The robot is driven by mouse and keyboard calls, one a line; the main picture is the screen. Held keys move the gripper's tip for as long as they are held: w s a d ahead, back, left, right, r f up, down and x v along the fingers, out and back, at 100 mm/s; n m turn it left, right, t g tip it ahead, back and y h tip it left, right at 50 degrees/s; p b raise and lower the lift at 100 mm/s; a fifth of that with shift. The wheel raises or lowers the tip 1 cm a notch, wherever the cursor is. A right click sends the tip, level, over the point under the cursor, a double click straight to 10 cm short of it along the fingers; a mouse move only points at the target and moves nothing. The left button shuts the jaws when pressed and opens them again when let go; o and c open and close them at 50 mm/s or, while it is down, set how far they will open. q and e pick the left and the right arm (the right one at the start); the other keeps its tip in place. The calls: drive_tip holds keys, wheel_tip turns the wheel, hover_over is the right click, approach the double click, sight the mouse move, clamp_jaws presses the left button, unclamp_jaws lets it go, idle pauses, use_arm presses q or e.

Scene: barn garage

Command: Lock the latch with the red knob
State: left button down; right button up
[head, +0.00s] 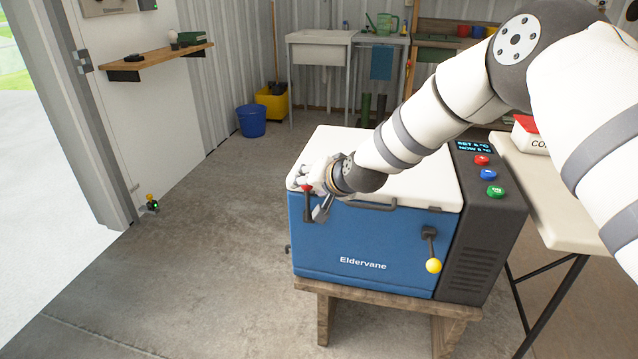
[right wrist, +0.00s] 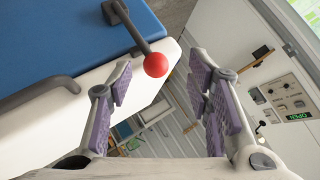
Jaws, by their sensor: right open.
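The cooler (head: 340,235) is a blue box with a white lid, which is down. Its left front latch has a red knob (head: 306,188) on a dark lever (head: 308,207) that points up, so the knob is level with the lid edge. My right gripper (head: 316,200) is at this latch, and its fingers partly overlap it. In the right wrist view the red knob (right wrist: 155,65) sits between the tips of the open fingers, with a gap visible on both sides. The right latch's yellow knob (head: 433,266) hangs down. My left gripper is not in view.
A dark panel with colored buttons (head: 488,175) is on the cooler's right side. The cooler stands on a wooden stand (head: 325,315). A table (head: 555,200) is at the right. The floor left of the cooler is clear; a blue bucket (head: 251,121) stands behind.

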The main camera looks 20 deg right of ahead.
drive_tip(key=v, duration=0.6)
drive_tip(key=shift+s+r, duration=0.25)
drive_tip(key=shift+s, duration=0.1)
